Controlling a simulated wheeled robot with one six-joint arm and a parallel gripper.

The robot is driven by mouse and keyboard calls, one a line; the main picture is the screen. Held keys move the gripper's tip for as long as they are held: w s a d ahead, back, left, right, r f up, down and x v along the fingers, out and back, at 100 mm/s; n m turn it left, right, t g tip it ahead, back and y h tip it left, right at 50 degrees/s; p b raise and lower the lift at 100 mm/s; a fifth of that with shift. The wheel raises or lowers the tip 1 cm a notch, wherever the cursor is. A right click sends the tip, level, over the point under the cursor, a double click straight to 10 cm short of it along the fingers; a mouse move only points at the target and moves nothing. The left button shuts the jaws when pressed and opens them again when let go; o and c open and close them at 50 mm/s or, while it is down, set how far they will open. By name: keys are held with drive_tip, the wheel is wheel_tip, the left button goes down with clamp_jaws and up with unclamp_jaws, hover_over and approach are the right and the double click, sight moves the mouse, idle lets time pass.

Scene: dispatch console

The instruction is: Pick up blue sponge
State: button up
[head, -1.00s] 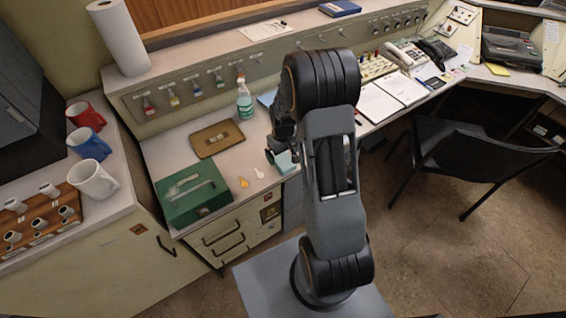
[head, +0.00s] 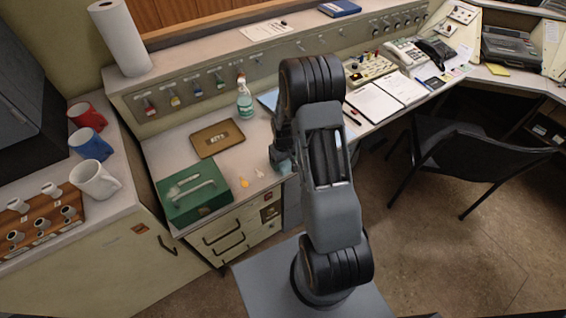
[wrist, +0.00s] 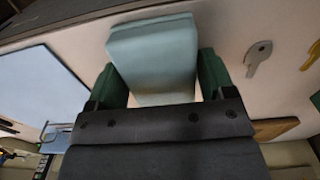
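The light blue sponge (wrist: 152,55) lies on the desk between the two green-padded fingers in the wrist view. In the head view only a small part of the sponge (head: 285,168) shows, below my gripper (head: 279,156) near the desk's front edge. In the wrist view my gripper (wrist: 163,82) straddles the sponge. The left finger is very close to it, and a thin light gap shows beside the right finger. The fingers appear open around the sponge; contact on the left side is unclear.
A key (wrist: 258,57) and a yellow tag (head: 243,182) lie close by. A green box (head: 192,193), a brown tray (head: 217,138) and a spray bottle (head: 244,100) stand on the same desk. An open binder (head: 375,103) lies to the right.

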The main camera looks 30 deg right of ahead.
drive_tip(key=c, duration=0.6)
drive_tip(key=shift+r, duration=0.1)
drive_tip(key=shift+r, duration=0.55)
drive_tip(key=s+d+r, duration=0.1)
drive_tip(key=r, duration=0.1)
drive_tip(key=s+d+r, duration=0.1)
drive_tip(key=r, duration=0.2)
drive_tip(key=s+d+r, duration=0.1)
drive_tip(key=r, duration=0.1)
drive_tip(key=shift+s+d+r+b, duration=0.25)
drive_tip(key=shift+s+r+b, duration=0.05)
drive_tip(key=shift+s+r, duration=0.1)
drive_tip(key=s+d+r, duration=0.1)
drive_tip(key=s+d, duration=0.1)
drive_tip(key=s+d+r, duration=0.1)
drive_tip(key=s+d, duration=0.1)
drive_tip(key=s+d+r+b, duration=0.1)
drive_tip(key=s+d+r, duration=0.1)
drive_tip(key=shift+s, duration=0.25)
